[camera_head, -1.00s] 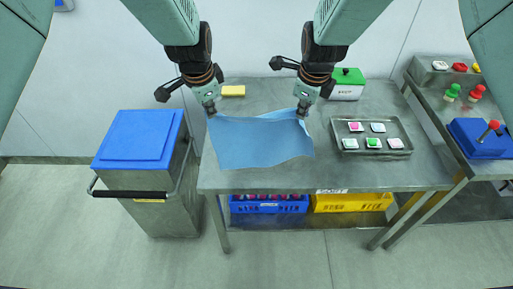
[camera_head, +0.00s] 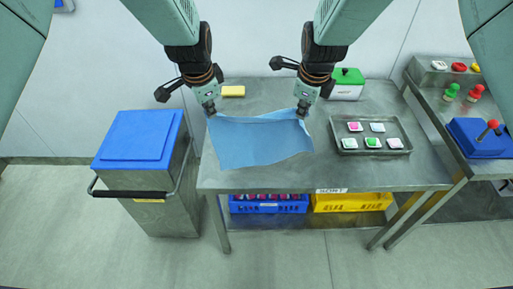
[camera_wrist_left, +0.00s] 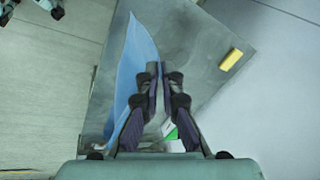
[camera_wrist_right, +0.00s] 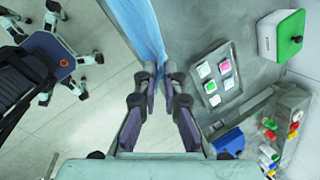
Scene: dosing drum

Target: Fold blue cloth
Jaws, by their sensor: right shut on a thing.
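The blue cloth (camera_head: 258,142) is spread over the left part of the grey table, its near edge close to the table's front edge. Its far edge is raised and creased near the right end. My right gripper (camera_head: 301,110) is shut on the cloth at its far right corner; the cloth (camera_wrist_right: 146,35) runs to the fingertips (camera_wrist_right: 159,68) in the right wrist view. My left gripper (camera_head: 211,108) is at the far left corner. In the left wrist view its fingers (camera_wrist_left: 157,68) are close together beside the cloth (camera_wrist_left: 128,75); the grip itself is hidden.
A tray (camera_head: 397,150) with several small coloured blocks lies right of the cloth. Behind are a green-lidded white box (camera_head: 346,92) and a yellow sponge-like block (camera_head: 233,91). A blue-lidded bin (camera_head: 138,140) stands left of the table. Blue (camera_head: 268,207) and yellow (camera_head: 350,205) crates are underneath.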

